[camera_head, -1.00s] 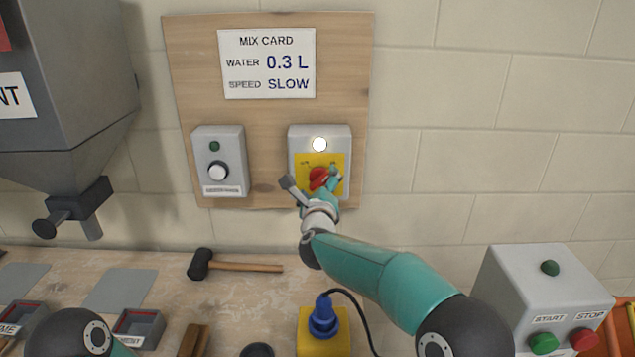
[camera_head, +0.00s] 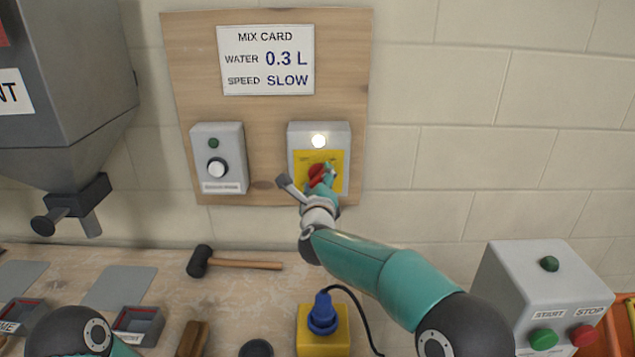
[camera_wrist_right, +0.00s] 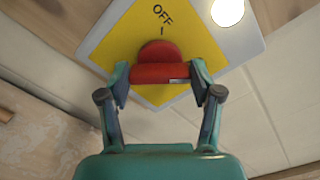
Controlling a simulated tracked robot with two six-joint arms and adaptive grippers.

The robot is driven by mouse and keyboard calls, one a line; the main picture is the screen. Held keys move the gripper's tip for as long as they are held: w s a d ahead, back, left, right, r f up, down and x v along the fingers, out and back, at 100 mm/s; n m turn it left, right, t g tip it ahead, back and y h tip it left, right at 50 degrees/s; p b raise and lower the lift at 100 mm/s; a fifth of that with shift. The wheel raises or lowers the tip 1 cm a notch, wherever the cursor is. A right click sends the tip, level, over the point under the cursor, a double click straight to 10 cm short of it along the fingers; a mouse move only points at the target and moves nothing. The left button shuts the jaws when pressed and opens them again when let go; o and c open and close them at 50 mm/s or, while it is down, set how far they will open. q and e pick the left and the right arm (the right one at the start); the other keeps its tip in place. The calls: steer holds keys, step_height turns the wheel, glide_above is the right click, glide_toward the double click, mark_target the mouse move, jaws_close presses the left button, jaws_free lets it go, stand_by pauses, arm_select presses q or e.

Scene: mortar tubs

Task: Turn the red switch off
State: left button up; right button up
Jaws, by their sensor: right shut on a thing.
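The red switch (camera_head: 317,171) is a rotary knob on a yellow plate (camera_head: 334,182), on a grey box on the wooden wall board. A white lamp (camera_head: 319,141) above it is lit. My right gripper (camera_head: 319,182) is at the knob and partly covers it. In the right wrist view the red knob (camera_wrist_right: 160,62) sits between the fingers of my right gripper (camera_wrist_right: 160,80), which is shut on it. The OFF label (camera_wrist_right: 163,15) and its tick are beyond the knob there.
Left of the switch is a grey box with a white knob (camera_head: 217,168) and a dark green lamp. A hammer (camera_head: 233,264) lies on the bench. A yellow block with a blue plug (camera_head: 322,315) stands at the front. A START/STOP box (camera_head: 546,291) is at right.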

steer(key=shift+a+f+n+p, duration=0.15)
steer(key=shift+n+p, duration=0.3)
steer(key=shift+n, duration=2.4)
steer(key=shift+d+f+n+p, duration=0.15)
steer(key=shift+n+p, duration=0.25)
steer(key=shift+n, duration=2.4)
steer(key=shift+a+f+n+p, duration=0.2)
steer(key=shift+n+p, duration=0.25)
steer(key=shift+n, duration=2.4)
steer(key=o, duration=1.1)
steer(key=shift+d+r, duration=0.1)
steer(key=shift+o, duration=0.2)
steer(key=shift+r, duration=0.2)
steer(key=shift+s, duration=0.1)
